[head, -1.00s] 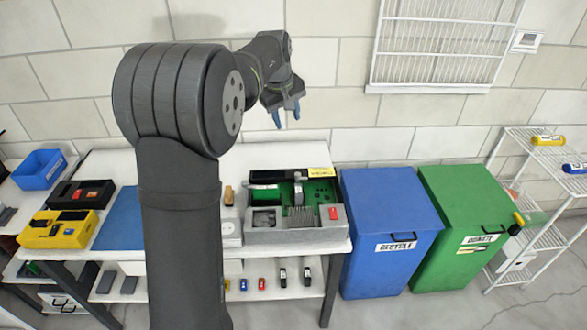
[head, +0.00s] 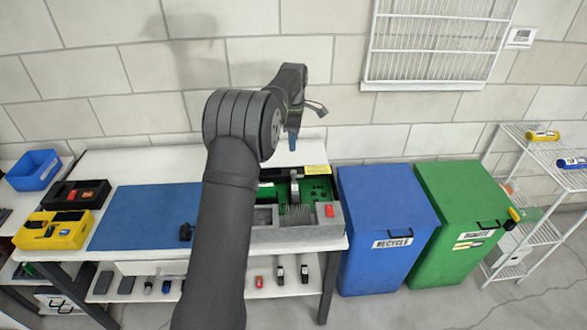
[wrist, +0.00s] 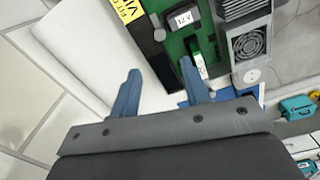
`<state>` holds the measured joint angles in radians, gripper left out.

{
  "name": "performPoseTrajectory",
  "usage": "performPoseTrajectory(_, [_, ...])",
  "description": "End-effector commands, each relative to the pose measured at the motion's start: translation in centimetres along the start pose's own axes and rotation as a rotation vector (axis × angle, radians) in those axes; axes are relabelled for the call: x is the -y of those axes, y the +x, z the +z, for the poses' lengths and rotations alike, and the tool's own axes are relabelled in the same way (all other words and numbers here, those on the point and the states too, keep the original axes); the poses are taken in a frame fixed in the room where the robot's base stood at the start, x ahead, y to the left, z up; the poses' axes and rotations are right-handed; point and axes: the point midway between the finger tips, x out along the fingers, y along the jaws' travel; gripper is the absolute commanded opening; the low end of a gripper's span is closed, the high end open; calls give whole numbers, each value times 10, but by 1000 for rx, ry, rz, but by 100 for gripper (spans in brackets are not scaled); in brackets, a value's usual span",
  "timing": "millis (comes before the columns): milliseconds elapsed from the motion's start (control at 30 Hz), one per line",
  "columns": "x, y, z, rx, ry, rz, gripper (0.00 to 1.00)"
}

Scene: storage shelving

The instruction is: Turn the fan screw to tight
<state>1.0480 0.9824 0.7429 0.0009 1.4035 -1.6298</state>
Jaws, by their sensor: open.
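A grey-cased device (head: 325,231) with a green circuit board (head: 320,187) sits at the right end of the white table, partly hidden by my arm. In the wrist view its green board (wrist: 175,48) lies beyond my fingertips. A round fan (wrist: 249,44) in a grey housing shows to the right, with a pale disc below it. I cannot make out the fan screw or how tight it is. My gripper (wrist: 161,78) is open with two blue fingers and nothing between them. In the head view my gripper (head: 292,141) hangs above the device's back side.
A blue mat (head: 145,217) lies left of the device, with a yellow box (head: 55,230) further left. A blue recycle bin (head: 385,225) and a green donate bin (head: 465,215) stand right of the table. The wall is close behind.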

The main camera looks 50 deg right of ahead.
Motion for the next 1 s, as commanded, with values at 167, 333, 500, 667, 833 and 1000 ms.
performPoseTrajectory(167, [1,41,0,0,1,-4,42])
performPoseTrajectory(333, [1,78,0,0,1,-3,42])
performPoseTrajectory(500, [1,107,0,0,1,-1,42])
performPoseTrajectory(667, [1,123,0,0,1,0,42])
performPoseTrajectory(833, [0,127,0,0,1,1,42])
performPoseTrajectory(1000, [0,127,0,0,1,1,42])
